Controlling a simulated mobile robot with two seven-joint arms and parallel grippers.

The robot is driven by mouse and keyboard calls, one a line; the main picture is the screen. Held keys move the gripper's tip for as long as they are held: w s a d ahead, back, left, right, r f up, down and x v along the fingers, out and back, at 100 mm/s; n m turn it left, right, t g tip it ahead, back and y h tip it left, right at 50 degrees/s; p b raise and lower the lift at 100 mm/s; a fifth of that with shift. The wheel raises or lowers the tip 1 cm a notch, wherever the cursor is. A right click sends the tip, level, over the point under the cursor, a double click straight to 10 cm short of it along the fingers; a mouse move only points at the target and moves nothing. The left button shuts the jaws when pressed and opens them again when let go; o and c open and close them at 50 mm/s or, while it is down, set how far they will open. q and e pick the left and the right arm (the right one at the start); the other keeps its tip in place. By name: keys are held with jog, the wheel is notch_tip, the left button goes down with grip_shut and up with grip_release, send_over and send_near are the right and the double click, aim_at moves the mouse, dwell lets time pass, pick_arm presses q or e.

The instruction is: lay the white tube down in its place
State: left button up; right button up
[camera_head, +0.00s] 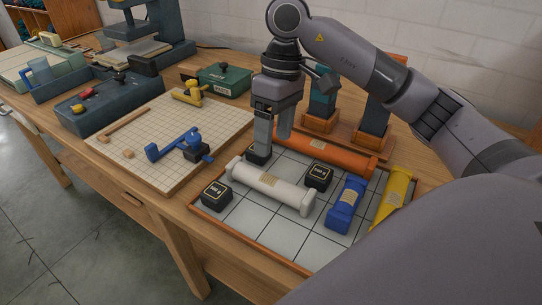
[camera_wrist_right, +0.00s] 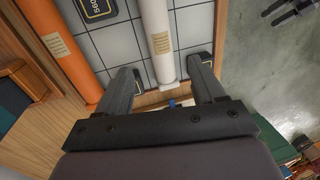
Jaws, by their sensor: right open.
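The white tube (camera_head: 270,187), with a tan label, lies on its side on the white gridded tray (camera_head: 283,238). In the right wrist view the white tube (camera_wrist_right: 160,40) runs away from me, its near end between my fingertips. My right gripper (camera_head: 271,147) is at the tube's upper-left end in the head view. Its two fingers (camera_wrist_right: 165,82) are spread, with a gap on each side of the tube. I cannot tell how high the fingertips are above the tray. My left gripper is not in view.
An orange tube (camera_head: 335,155) lies behind the white one; blue (camera_head: 346,205) and yellow (camera_head: 394,198) tubes lie to the right. Black blocks (camera_head: 215,194) (camera_head: 318,177) sit beside the white tube. A gridded board (camera_head: 125,162) with blue and yellow tools is at left.

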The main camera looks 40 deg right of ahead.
jog(key=shift+w+d+r, duration=0.1)
jog(key=shift+d+r, duration=0.1)
jog(key=shift+r, duration=0.85)
